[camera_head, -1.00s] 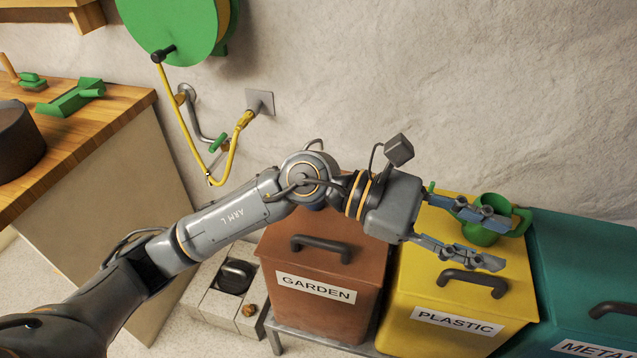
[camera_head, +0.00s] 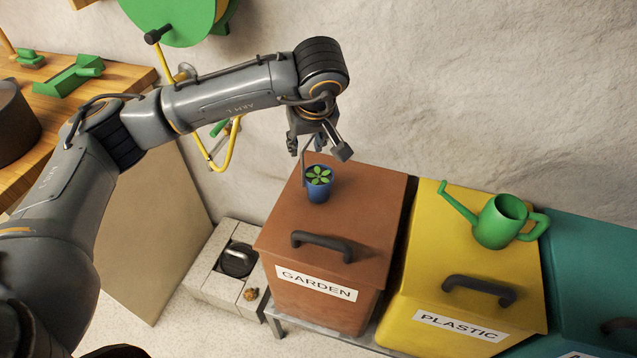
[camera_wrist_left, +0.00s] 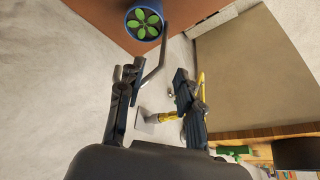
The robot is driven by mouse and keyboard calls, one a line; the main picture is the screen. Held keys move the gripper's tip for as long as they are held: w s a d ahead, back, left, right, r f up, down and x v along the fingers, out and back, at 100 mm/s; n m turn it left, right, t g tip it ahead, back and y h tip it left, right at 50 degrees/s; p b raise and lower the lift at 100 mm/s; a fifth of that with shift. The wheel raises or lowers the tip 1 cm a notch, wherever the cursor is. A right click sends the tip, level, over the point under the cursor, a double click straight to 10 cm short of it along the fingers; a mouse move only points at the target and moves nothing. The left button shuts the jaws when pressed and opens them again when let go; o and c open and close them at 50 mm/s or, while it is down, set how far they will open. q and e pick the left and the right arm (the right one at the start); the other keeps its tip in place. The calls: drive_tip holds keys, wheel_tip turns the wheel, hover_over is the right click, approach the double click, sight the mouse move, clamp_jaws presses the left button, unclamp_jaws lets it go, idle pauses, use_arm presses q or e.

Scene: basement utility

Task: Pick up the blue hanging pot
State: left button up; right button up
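The blue pot (camera_head: 318,192) holds a small green plant and stands upright on the brown GARDEN bin's lid. It also shows at the top of the left wrist view (camera_wrist_left: 133,21). A thin grey hook (camera_wrist_left: 158,55) rises beside it, its bent end near one finger. My left gripper (camera_head: 310,145) points down just above and behind the pot. In the left wrist view its fingers (camera_wrist_left: 156,72) are apart with nothing gripped between them. I cannot tell whether a finger touches the hook. My right gripper is not in view.
The brown GARDEN bin (camera_head: 375,205) has a dark handle in front of the pot. A green watering can (camera_head: 495,225) stands on the yellow PLASTIC bin (camera_head: 430,260). A teal bin (camera_head: 590,275) is at right. The rough wall (camera_head: 450,90) is close behind. A wooden worktop (camera_head: 95,115) is left.

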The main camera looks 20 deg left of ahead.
sight(303, 159)
use_arm(q)
drive_tip(key=x, duration=0.2)
drive_tip(key=p+x, duration=0.1)
drive_tip(key=x, duration=0.4)
drive_tip(key=shift+s+f, duration=0.1)
drive_tip(key=shift+s, duration=0.2)
drive_tip(key=shift+w+a+f, duration=0.15)
drive_tip(key=shift+f, duration=0.25)
clamp_jaws()
drive_tip(key=shift+r, duration=0.1)
